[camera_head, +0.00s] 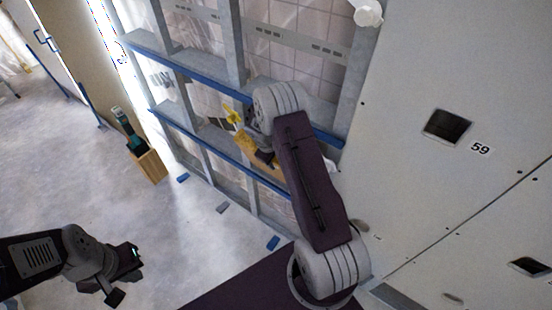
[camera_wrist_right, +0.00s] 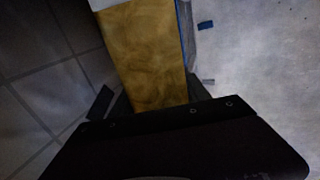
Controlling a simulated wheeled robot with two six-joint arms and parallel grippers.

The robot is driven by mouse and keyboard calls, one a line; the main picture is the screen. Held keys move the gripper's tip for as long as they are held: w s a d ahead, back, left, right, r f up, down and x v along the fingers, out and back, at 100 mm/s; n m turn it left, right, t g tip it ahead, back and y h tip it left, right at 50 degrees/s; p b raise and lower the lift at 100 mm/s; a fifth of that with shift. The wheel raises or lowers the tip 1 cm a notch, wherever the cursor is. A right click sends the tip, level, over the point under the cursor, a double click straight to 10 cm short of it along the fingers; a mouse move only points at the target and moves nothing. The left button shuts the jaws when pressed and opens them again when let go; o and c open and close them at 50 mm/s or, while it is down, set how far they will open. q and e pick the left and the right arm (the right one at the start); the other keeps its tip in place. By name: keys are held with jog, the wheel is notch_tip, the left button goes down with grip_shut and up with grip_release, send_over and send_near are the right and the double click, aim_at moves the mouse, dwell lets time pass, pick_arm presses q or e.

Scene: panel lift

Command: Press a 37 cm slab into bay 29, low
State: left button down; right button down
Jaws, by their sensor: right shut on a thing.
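A yellow-brown slab (camera_wrist_right: 145,55) is between the fingers of my right gripper (camera_wrist_right: 148,100) in the right wrist view. Its far end meets something pale there. In the head view my right arm reaches to the metal frame, and yellow-brown parts (camera_head: 245,142) show beside its wrist. The arm hides most of the slab and its contact with the frame. The grey stud frame (camera_head: 235,45) has blue rails (camera_head: 190,70) and open bays. No number 29 is readable. My left gripper (camera_head: 126,275) is empty over the floor at lower left, its fingers apart.
A white panelled wall (camera_head: 420,80) marked 59 stands close on the right. A wooden box (camera_head: 152,166) with a green-and-dark tool (camera_head: 128,130) stands left of the frame. Small blue pieces (camera_head: 273,243) lie on the floor. The left floor is mostly clear.

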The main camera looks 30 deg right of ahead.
jog(key=shift+s+f+b, duration=0.1)
jog(key=shift+f+b, duration=0.3)
jog(key=shift+f, duration=0.2)
jog(key=shift+c, duration=2.2)
grip_release()
